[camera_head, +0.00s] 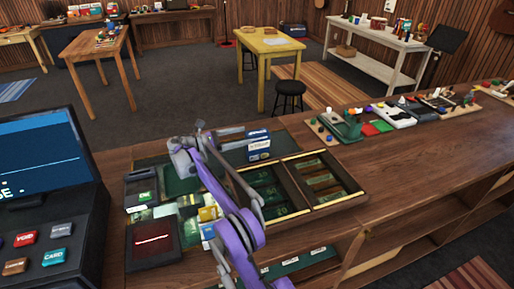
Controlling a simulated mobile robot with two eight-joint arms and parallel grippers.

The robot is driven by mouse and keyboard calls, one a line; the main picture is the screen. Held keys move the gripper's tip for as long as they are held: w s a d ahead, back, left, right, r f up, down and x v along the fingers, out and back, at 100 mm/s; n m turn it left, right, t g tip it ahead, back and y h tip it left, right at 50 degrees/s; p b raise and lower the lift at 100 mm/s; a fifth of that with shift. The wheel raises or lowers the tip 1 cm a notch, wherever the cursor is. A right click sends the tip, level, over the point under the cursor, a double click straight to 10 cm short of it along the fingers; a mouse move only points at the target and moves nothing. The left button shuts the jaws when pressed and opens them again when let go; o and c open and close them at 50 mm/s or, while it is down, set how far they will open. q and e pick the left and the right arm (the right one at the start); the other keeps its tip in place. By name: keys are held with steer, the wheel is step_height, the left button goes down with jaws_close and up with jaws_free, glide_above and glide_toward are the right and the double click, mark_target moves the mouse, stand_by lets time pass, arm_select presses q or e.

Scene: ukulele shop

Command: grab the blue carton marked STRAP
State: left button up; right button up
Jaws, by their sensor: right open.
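A small blue carton (259,139) with pale lettering stands at the back edge of the counter, behind the open drawer trays. Its lettering is too small to read for certain. My right arm is purple and grey and rises from the bottom middle. Its gripper (190,142) is open over the dark mat, left of the blue carton and apart from it. My left gripper is not in view.
A wooden tray (305,205) with dark compartments lies right of my arm. Boards with small parts (345,122) lie along the right counter. The counter's front right is clear.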

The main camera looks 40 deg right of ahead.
mark_target(257, 132)
steer(key=shift+x, duration=0.9)
steer(key=shift+s+d+f+b, duration=0.2)
steer(key=shift+d+b, duration=0.1)
steer(key=shift+b, duration=0.15)
steer(key=x, duration=0.1)
steer(key=b+x, duration=0.1)
steer(key=x, duration=0.1)
steer(key=shift+s+d, duration=0.2)
steer(key=shift+s, duration=0.1)
steer(key=shift+s+d+r, duration=0.1)
steer(key=shift+d, duration=0.15)
steer(key=shift+w+a, duration=0.1)
steer(key=shift+w, duration=0.15)
steer(key=shift+c, duration=1)
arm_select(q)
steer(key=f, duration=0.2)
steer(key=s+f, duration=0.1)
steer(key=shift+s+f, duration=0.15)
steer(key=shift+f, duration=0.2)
arm_select(e)
steer(key=shift+s, duration=0.1)
jaws_close()
